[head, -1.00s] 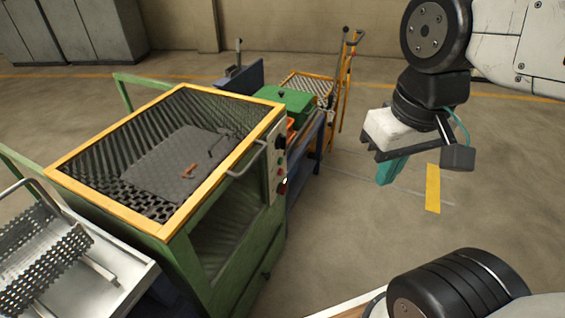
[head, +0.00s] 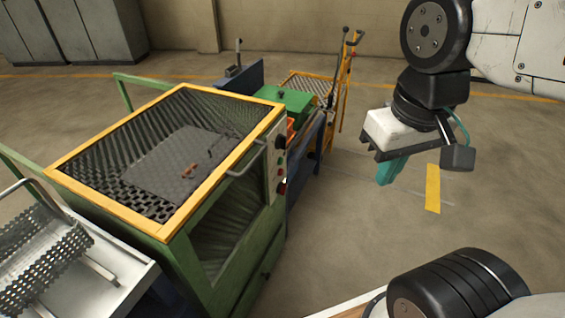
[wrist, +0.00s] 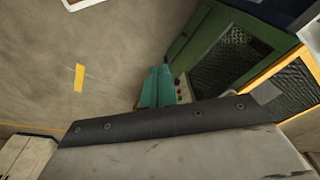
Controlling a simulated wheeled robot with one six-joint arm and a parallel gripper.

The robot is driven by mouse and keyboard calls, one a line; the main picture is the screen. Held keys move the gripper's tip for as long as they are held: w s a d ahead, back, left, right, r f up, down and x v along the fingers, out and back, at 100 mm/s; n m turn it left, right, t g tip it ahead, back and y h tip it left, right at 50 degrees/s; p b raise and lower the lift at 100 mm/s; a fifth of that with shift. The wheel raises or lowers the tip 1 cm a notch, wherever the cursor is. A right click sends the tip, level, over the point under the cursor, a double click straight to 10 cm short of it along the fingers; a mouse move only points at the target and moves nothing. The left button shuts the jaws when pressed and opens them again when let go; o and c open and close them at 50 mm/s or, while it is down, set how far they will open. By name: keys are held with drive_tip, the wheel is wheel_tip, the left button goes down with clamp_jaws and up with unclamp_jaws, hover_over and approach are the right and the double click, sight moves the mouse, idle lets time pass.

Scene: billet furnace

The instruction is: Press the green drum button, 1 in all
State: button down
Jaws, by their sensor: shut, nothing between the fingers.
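A green machine with a yellow-framed mesh top (head: 105,206) stands left of centre in the head view. Its narrow pale control panel (head: 274,165) is on the right side, with a dark knob and several small buttons, one red low down. Which one is the green drum button I cannot tell at this size. My gripper (head: 390,172), with teal fingers, is shut and empty, pointing down to the right of the panel and apart from it. In the wrist view my gripper (wrist: 157,86) overlaps the panel's edge, where small round controls (wrist: 179,90) show just right of the fingers; the rest is partly hidden.
A metal tray with a perforated rack (head: 110,265) stands at lower left. Behind the machine are a green box (head: 290,101) and an orange trolley (head: 345,80). Grey cabinets (head: 90,28) stand against the back wall. The floor around the yellow mark (head: 433,188) is clear.

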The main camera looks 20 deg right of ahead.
sight(281, 161)
drive_tip(key=shift+d, duration=0.1)
drive_tip(key=w+d+f+n+t, duration=0.1)
drive_tip(key=w+d+f+n, duration=0.3)
drive_tip(key=w+f, duration=0.65)
drive_tip(key=w+d+f+n, duration=0.35)
drive_tip(key=w+f, duration=0.25)
drive_tip(key=f, duration=0.9)
drive_tip(key=w+d+f+n+t, duration=0.1)
drive_tip(key=w+d+f+n, duration=0.25)
drive_tip(key=w+f, duration=0.65)
drive_tip(key=w+a+f+n+t+y, duration=0.1)
drive_tip(key=w+a+f+n+t, duration=0.1)
drive_tip(key=w+f+n+t, duration=0.3)
drive_tip(key=w+a+r+n+t+y, duration=0.1)
drive_tip(key=w+r+n+t, duration=0.2)
drive_tip(key=w+r+n, duration=0.1)
drive_tip(key=shift+w+a+r+n, duration=0.15)
drive_tip(key=shift+a+r+n, duration=0.35)
drive_tip(key=shift+n, duration=0.4)
drive_tip(key=shift+d+r, duration=0.1)
drive_tip(key=w+a, duration=0.6)
drive_tip(key=shift+a, duration=0.2)
